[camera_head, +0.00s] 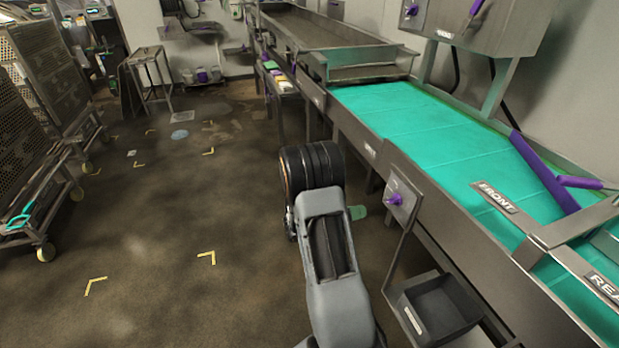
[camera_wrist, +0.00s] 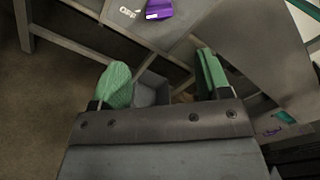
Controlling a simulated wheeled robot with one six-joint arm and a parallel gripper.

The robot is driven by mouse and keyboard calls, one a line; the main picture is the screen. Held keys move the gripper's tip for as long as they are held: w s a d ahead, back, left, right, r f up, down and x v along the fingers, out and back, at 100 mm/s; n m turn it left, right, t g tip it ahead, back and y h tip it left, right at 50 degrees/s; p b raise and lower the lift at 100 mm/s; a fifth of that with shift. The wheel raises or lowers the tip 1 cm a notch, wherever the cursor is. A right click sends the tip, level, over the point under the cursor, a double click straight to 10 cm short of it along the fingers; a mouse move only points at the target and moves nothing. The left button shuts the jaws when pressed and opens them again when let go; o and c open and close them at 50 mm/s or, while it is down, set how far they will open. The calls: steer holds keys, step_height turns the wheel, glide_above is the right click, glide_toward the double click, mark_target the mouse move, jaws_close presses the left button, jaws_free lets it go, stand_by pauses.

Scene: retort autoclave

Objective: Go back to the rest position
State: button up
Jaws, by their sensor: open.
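My gripper (camera_wrist: 162,85) shows in the wrist view with its two green fingers spread apart and nothing between them. In the head view my arm reaches forward over the floor beside the conveyor, and one green fingertip (camera_head: 357,212) shows past the black wrist joint. The rest of the gripper is hidden behind the arm there. The fingers are apart from the conveyor frame. A switch panel with a purple knob (camera_head: 394,199) is just right of the gripper; the purple knob also shows in the wrist view (camera_wrist: 159,9).
The conveyor (camera_head: 430,135) with a teal belt runs along the right side. A dark bin (camera_head: 440,307) hangs below it at the lower right. Wheeled perforated racks (camera_head: 28,140) stand at the left. The floor (camera_head: 150,235) between has yellow corner marks and is clear.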

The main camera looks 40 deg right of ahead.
steer(key=s+a+f+m+g+y, duration=0.25)
steer(key=s+a+m+y, duration=0.55)
steer(key=m, duration=0.5)
steer(key=w+a+r+m+t+y, duration=0.1)
steer(key=a+r+m+t+y, duration=0.3)
steer(key=a, duration=0.7)
steer(key=w+a+r+m+t+y, duration=0.2)
steer(key=a+r+m+t+y, duration=0.3)
steer(key=a+r, duration=0.5)
steer(key=a+m+t, duration=0.1)
steer(key=t, duration=0.1)
steer(key=shift+a+r+t, duration=0.15)
steer(key=shift+a+t, duration=0.2)
steer(key=shift+a+r, duration=0.15)
steer(key=shift+c, duration=0.4)
